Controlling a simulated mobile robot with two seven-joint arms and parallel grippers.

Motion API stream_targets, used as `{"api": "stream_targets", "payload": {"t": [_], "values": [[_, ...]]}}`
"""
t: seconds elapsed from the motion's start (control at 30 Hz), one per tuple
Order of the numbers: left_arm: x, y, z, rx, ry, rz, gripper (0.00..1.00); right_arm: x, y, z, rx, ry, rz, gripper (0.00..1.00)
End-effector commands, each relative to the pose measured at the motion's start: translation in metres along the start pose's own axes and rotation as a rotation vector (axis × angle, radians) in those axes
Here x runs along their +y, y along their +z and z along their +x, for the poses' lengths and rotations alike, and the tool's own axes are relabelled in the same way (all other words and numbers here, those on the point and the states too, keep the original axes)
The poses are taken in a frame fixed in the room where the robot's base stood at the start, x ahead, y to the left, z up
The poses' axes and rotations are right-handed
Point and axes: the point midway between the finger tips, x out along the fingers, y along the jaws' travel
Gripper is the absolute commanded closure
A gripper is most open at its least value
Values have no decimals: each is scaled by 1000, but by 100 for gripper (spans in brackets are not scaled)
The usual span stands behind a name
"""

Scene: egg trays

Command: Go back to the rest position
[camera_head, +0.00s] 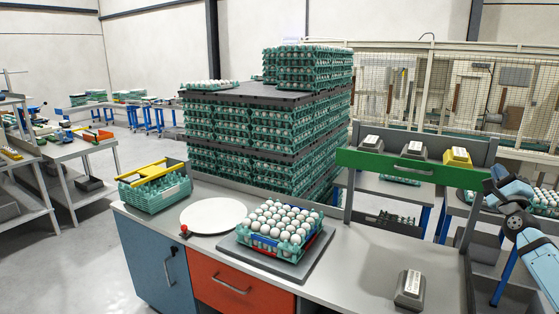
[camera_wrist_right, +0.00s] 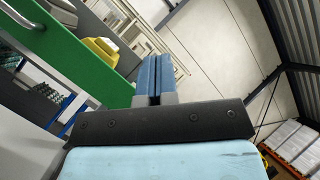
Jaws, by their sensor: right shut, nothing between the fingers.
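My right gripper (camera_head: 491,187) is at the right edge of the head view, raised beside the right end of the green shelf bar (camera_head: 412,169). It holds nothing. In the right wrist view its two blue fingers (camera_wrist_right: 155,72) are pressed together with no object between them. They point upward past the green bar, towards the pale wall. My left gripper is not in the head view. A green tray of white eggs (camera_head: 275,229) sits on a dark plate on the worktable, well away from the right gripper.
The grey worktable (camera_head: 350,260) also carries a white round plate (camera_head: 213,215), a stack of green trays with a yellow handle (camera_head: 155,187) and a grey box (camera_head: 410,289). Tall egg pallets (camera_head: 268,130) stand behind. Boxes (camera_head: 415,150) sit on the shelf near the right arm.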

Motion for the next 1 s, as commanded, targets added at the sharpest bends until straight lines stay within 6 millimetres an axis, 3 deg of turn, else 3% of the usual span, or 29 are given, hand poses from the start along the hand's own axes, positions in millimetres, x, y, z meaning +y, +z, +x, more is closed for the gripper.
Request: {"api": "stream_targets", "payload": {"t": [0.03,0.23,0.47,0.7,0.9,1.0], "values": [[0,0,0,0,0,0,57,-8,-12,0,-1,10,-42,100],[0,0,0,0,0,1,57,14,0,-2,-93,107,-561,100],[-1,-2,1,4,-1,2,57,40,-5,-7,-223,231,-1304,100],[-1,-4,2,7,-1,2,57,58,-28,-15,-368,370,-2093,100],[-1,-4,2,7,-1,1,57,58,-53,-20,-482,496,-2640,100],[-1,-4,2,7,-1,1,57,97,-39,-51,-550,482,-2583,100]]}}
